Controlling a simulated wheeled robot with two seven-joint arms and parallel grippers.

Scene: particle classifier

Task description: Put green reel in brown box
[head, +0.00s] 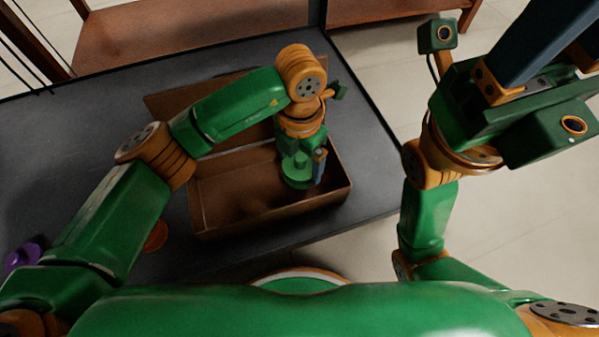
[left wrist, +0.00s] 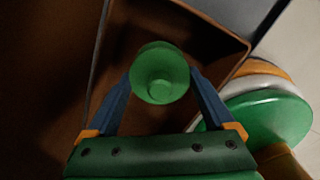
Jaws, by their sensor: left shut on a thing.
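The green reel (head: 296,168) is between the fingers of my left gripper (head: 304,172), upright inside the outline of the brown box at its right part. The left wrist view shows the reel (left wrist: 160,72) end-on, with my left gripper's blue fingers (left wrist: 160,84) shut on its sides. The open brown box (head: 270,222) stands on the table, flaps spread; its rim also shows in the left wrist view (left wrist: 222,32). I cannot tell whether the reel touches the box floor. My right gripper (head: 545,45) is raised at the upper right, away from the box; its fingertips are cut off.
The dark table (head: 365,140) has its right edge just beyond the box. A purple reel (head: 22,258) and an orange thing (head: 156,236) lie at the left, partly hidden by my left arm. A wooden shelf (head: 200,35) stands behind the table. The box's left part looks empty.

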